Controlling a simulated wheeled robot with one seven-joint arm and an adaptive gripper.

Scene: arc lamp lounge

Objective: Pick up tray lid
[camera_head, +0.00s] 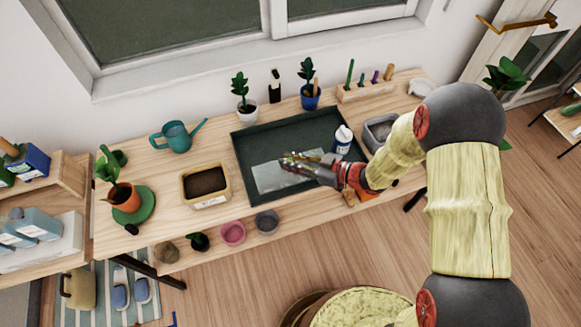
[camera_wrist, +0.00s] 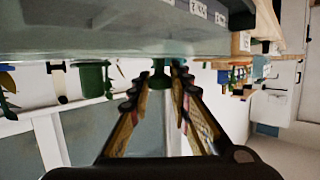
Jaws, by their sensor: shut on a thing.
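The tray lid (camera_head: 268,178) is a pale, see-through rectangular sheet in the head view, over the front middle of a dark green tray (camera_head: 243,170). In the wrist view the lid (camera_wrist: 130,42) is a broad grey-green surface across the top. My gripper (camera_head: 288,161) is at the lid, its fingers pointing left. In the wrist view my gripper (camera_wrist: 160,76) has its fingertips closed around a small dark green knob on the lid. My gripper hides part of the lid in the head view. I cannot tell whether the lid touches the tray.
A white bottle (camera_head: 342,138) and a grey bin (camera_head: 380,132) stand close on the right. A soil box (camera_head: 205,184) stands left of the tray. Potted plants (camera_head: 242,90) line the back.

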